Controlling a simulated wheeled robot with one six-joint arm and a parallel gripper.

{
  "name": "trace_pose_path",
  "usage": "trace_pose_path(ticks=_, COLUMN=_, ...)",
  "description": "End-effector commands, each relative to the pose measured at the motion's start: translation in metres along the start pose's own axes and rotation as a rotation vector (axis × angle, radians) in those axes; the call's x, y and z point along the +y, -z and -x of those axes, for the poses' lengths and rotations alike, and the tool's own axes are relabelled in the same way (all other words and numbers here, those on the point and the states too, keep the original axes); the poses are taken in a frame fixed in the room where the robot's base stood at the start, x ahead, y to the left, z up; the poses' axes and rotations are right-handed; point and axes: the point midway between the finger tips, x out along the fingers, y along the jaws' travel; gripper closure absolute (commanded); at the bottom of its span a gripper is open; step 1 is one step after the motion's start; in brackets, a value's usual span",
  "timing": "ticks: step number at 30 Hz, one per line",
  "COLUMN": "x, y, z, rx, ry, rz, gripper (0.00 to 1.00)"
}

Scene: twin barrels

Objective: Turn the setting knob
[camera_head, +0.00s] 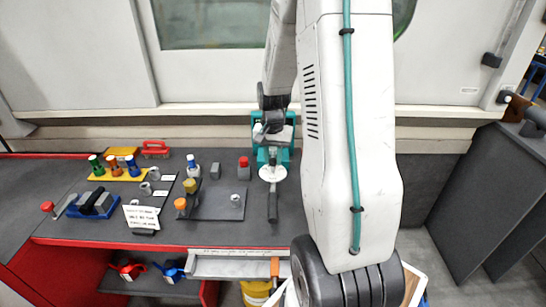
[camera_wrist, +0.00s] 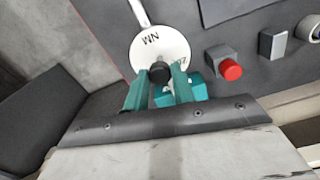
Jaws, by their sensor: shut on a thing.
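The setting knob is a small black knob (camera_wrist: 160,72) at the near edge of a white round dial (camera_wrist: 160,48) marked "NM". The dial also shows in the head view (camera_head: 271,174), with a dark handle (camera_head: 272,205) running from it toward the table's front. My gripper (camera_wrist: 160,78) has teal fingers on either side of the black knob and is shut on it. In the head view my gripper (camera_head: 272,156) is just behind the dial, and the knob is hidden there. Teal blocks (camera_wrist: 195,88) show beside and between the fingers.
A red-topped grey block (camera_wrist: 229,70) stands close beside the dial. Several coloured tools stand in a yellow rack (camera_head: 122,174) at the left. A dark plate (camera_head: 215,207) with a yellow and an orange knob lies left of the handle. A wall rises behind the table.

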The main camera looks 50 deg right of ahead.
Motion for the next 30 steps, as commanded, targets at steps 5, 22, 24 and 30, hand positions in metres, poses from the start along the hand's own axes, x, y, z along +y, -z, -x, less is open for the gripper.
trace_pose_path(ticks=5, x=-0.0004, y=0.0009, z=0.0009, rx=0.003, ry=0.001, rz=-0.031, gripper=0.98)
trace_pose_path(ticks=22, x=-0.0004, y=0.0008, z=0.0008, rx=0.003, ry=0.001, rz=-0.038, gripper=0.53)
trace_pose_path(ticks=24, x=-0.0003, y=0.0006, z=0.0006, rx=0.002, ry=0.001, rz=-0.038, gripper=0.53)
trace_pose_path(ticks=30, x=-0.0003, y=0.0007, z=0.0028, rx=0.002, ry=0.001, rz=-0.038, gripper=0.53)
